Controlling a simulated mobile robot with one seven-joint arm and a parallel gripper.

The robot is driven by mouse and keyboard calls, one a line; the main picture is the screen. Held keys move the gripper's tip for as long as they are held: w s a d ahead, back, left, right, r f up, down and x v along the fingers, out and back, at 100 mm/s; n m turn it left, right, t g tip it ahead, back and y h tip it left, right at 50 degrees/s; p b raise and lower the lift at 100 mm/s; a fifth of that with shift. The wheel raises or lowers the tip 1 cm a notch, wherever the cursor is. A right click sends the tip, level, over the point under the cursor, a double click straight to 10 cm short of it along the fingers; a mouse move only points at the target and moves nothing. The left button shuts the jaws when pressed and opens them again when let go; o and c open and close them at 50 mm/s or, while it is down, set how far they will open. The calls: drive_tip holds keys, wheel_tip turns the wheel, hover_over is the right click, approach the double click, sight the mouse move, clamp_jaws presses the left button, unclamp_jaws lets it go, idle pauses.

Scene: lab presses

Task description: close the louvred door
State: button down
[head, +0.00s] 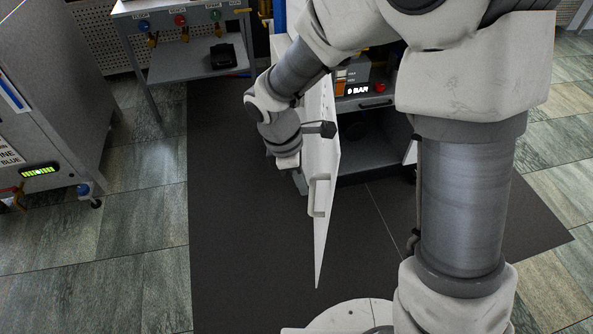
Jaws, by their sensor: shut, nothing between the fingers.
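The louvred door (323,155) is a white panel in the middle of the head view. It stands open, swung out towards me from the left side of the cabinet (375,155), and shows narrowly. A white pull handle (320,195) sits on it near its free edge. The cabinet's dark interior is visible to the right of the door. My gripper (287,160) is at the left side of the door, pointing down, a little further in than the handle. It is shut and empty; its fingertips are hard to make out. I cannot tell whether it touches the door.
A machine with an orange and black panel (358,82) stands above the cabinet opening. A grey cabinet (45,110) on castors is at the left. A bench (185,62) with coloured valves stands at the back left. The dark mat (235,240) is clear left of the door.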

drive_tip(key=shift+d+f+b, duration=0.15)
drive_tip(key=shift+d+f, duration=0.05)
drive_tip(key=shift+d, duration=0.85)
drive_tip(key=shift+d+f+b, duration=0.15)
drive_tip(key=shift+d, duration=0.9)
